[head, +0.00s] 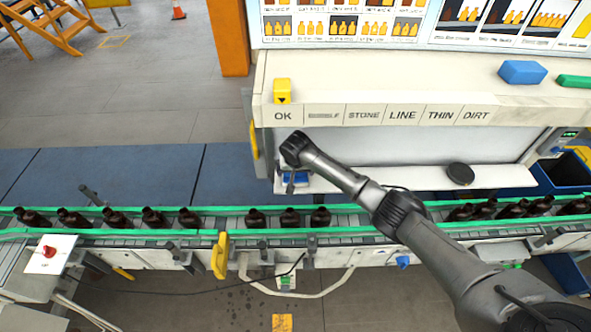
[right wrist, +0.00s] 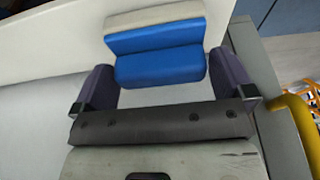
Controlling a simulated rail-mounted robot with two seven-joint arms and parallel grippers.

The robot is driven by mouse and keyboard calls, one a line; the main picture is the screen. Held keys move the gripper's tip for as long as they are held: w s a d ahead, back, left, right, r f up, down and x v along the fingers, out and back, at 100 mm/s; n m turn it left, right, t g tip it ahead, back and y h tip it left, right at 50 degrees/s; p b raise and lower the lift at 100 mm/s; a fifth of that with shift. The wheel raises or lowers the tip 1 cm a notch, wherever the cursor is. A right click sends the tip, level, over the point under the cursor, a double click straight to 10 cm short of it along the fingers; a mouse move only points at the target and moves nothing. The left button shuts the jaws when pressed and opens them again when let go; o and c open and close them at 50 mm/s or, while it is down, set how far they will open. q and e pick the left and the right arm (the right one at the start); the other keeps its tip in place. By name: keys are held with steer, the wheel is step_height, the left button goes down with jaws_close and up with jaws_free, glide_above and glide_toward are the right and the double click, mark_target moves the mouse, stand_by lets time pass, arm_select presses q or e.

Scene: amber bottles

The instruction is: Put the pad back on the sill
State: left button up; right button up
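The pad (right wrist: 160,58) is a blue block with a pale layer along its far side. In the head view it shows as a small blue shape (head: 297,178) at the left end of the white sill (head: 410,178). My right gripper (head: 291,184) points down there. In the right wrist view its two dark fingers (right wrist: 163,80) stand on either side of the blue part and appear to touch both its sides. The pad is at or just over the sill surface; I cannot tell whether it touches. My left gripper is in neither view.
A dark round object (head: 460,174) sits on the sill's right part. A blue block (head: 522,72) and a green one (head: 575,81) lie on the upper ledge, with a yellow block (head: 282,91) at its left. Amber bottles (head: 289,218) stand on the green-railed conveyor below.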

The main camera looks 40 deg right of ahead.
mark_target(295, 180)
steer(key=v, duration=0.8)
steer(key=shift+b, duration=0.35)
steer(key=shift+w+a, duration=0.1)
steer(key=shift+w, duration=0.05)
